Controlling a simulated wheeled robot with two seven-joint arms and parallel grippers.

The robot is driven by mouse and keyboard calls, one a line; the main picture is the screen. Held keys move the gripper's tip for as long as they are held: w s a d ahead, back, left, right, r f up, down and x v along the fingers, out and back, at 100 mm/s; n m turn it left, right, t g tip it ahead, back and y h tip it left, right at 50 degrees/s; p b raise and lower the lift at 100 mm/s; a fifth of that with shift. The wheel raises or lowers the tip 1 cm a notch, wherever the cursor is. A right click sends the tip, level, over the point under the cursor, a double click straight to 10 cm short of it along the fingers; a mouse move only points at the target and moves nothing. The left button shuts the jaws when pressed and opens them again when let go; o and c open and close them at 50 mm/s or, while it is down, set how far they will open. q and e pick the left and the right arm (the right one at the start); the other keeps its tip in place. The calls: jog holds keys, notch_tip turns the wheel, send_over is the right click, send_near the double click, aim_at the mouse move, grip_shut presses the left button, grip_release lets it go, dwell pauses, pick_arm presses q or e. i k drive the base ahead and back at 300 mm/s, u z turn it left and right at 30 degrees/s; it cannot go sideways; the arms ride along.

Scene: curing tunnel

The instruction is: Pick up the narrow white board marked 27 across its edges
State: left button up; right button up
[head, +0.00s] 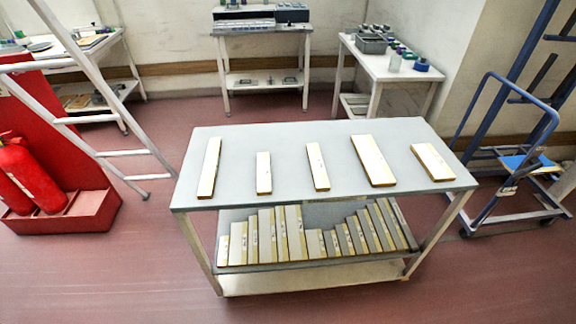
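Several white boards with tan edges lie apart in a row on the grey top of a table (290,192). From the left there is a long narrow board (210,166), a short narrow board (264,172) and another narrow board (317,166). Right of these lie a long wider board (373,160) and a shorter wide board (433,162). The markings are too small to read, so I cannot tell which board bears 27. Neither of my grippers is in view.
More boards (295,232) stand on the table's lower shelf. A white ladder (95,85) and a red extinguisher stand (85,212) are at the left. A blue trolley (510,200) is close at the right. The floor (130,285) in front is clear.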

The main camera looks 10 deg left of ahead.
aim_at(264, 187)
jog(key=z, duration=2.45)
jog(key=i, duration=0.75)
jog(key=u, duration=2.3)
